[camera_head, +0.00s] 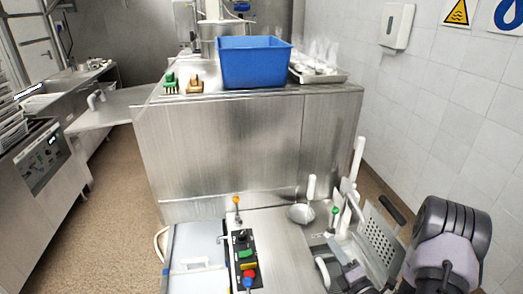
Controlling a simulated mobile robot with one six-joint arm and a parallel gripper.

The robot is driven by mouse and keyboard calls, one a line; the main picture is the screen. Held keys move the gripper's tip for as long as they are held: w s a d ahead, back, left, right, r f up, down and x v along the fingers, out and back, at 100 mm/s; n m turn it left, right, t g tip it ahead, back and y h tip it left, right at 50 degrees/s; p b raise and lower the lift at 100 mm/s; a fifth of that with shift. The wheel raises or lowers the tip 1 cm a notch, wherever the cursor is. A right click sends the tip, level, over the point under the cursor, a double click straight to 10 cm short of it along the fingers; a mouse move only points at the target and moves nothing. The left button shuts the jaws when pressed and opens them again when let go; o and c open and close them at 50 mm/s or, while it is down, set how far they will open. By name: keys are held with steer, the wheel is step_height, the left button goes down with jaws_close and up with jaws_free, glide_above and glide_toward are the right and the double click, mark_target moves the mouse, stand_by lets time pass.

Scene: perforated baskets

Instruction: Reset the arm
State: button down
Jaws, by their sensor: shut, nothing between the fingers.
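My arm (447,240) shows at the lower right as thick dark grey joints with a paler lilac-grey link, folded close to the body camera. My gripper cannot be made out in this view. I see nothing held by the part of the arm that shows.
A steel counter (225,150) stands ahead, bearing a blue bin (254,62), a green brush (170,82), a brown brush (195,84) and a tray of glasses (318,74). A tiled wall (450,100) rises at right. Brown floor (110,190) is open at left.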

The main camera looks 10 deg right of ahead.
steer(key=s+a+r+n+g+y+b, duration=0.1)
steer(key=s+a+r+n+g+y, duration=0.2)
steer(key=a+r+n+g+y, duration=0.55)
steer(key=s+a+r+n+g+y, duration=0.35)
steer(key=a+r+n, duration=0.25)
steer(key=a+n, duration=0.7)
steer(key=s+a+n+g+h+b, duration=0.1)
steer(key=s+a+n+g+h, duration=0.45)
steer(key=s+n, duration=0.6)
steer(key=s+d+r+n+t+h+b, duration=0.1)
steer(key=s+d+r+n+t+h, duration=0.2)
steer(key=s+d+n+t+h, duration=0.2)
steer(key=s+d+n+h, duration=0.1)
steer(key=d+n+h, duration=0.2)
steer(key=n, duration=0.2)
steer(key=shift+n, duration=0.3)
steer(key=shift+w+r, duration=0.1)
